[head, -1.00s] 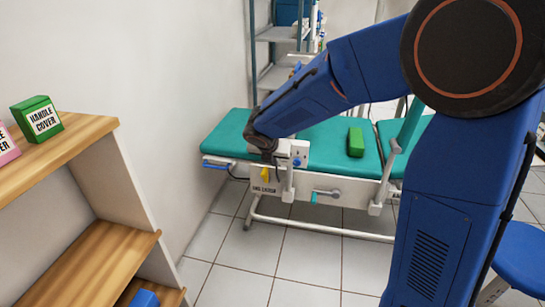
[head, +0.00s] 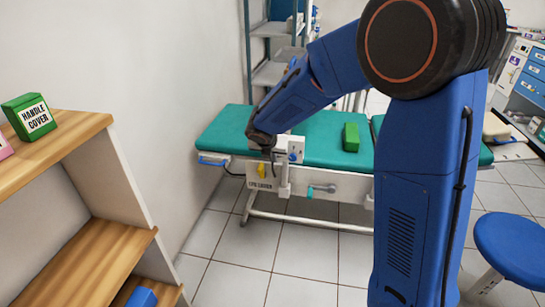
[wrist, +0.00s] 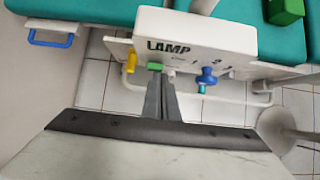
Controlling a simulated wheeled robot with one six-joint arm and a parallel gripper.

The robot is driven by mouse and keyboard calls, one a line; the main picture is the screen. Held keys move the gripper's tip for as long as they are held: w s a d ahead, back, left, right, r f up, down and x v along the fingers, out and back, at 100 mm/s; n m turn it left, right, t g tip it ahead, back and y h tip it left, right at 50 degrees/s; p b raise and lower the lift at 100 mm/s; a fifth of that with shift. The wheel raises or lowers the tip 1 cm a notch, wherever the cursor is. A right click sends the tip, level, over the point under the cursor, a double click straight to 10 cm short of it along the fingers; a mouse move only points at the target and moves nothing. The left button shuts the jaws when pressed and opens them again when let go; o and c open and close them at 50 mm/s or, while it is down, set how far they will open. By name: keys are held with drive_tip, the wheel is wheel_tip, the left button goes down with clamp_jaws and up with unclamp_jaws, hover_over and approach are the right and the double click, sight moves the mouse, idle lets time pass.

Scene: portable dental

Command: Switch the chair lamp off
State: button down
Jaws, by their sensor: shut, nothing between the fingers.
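The white control box (wrist: 195,35) with the lettering LAMP is mounted on the near side of the teal chair (head: 225,130); it also shows in the head view (head: 297,149). A blue knob (wrist: 207,76) sits on its front, near the marks 1 and 2; I cannot tell which mark it points to. A small green piece (wrist: 155,66) sits below the lettering. My gripper (wrist: 159,82) is shut and empty, its tips just below the green piece and left of the knob. I cannot tell whether they touch the green piece. My arm hides part of the box in the head view.
A yellow lever (wrist: 131,61) is close left of my fingertips, above a CPR LEVER sign (head: 261,184). A green block (head: 351,137) lies on the chair. A wooden shelf (head: 85,130) is at the left, a blue stool (head: 515,245) at the right.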

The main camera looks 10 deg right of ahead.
drive_tip(key=shift+r, duration=0.25)
drive_tip(key=shift+r, duration=0.6)
